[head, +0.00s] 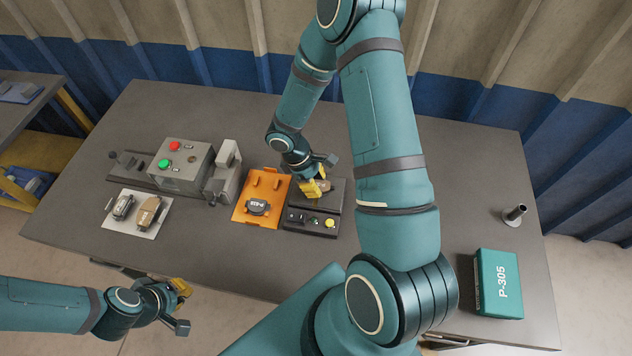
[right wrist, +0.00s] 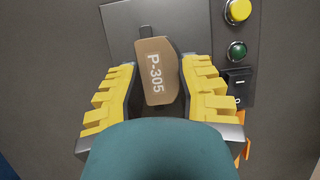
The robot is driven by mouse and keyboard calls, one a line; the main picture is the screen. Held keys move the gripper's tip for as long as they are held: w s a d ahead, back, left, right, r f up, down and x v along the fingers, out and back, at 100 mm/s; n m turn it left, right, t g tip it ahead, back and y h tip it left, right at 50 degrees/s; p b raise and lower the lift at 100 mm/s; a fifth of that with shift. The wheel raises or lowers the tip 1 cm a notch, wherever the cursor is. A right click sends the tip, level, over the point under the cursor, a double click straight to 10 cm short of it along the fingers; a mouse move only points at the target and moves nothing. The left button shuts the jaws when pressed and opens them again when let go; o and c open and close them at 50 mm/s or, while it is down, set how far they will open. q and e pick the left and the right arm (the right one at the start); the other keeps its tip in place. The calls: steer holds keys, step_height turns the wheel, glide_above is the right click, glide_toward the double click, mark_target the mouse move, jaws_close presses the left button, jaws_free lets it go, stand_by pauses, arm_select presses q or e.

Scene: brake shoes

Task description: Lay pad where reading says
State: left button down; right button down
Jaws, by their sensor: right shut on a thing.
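A brown pad marked P-305 (right wrist: 157,75) sits between the yellow fingers of my right gripper (right wrist: 160,100) in the right wrist view. In the head view this gripper (head: 314,188) is over the flat plate of a dark button unit (head: 328,205), and the pad (head: 325,186) shows partly beside the fingers. I cannot tell whether the pad touches the plate (right wrist: 125,25). The unit has a yellow button (right wrist: 238,10), a green button or lamp (right wrist: 237,50) and a black switch (right wrist: 238,83). No readout is legible. My left gripper (head: 181,292) hangs off the table's front left; its opening is unclear.
An orange tray (head: 277,184) holding a dark labelled part (head: 257,207) adjoins the unit. A teal P-305 box (head: 499,283) and a small metal post (head: 514,214) stand right.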

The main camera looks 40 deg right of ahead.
steer(key=shift+f, duration=0.2)
steer(key=c, duration=0.6)
jaws_free()
steer(key=shift+c, duration=0.2)
steer(key=v, duration=1.2)
steer(key=shift+s, duration=0.1)
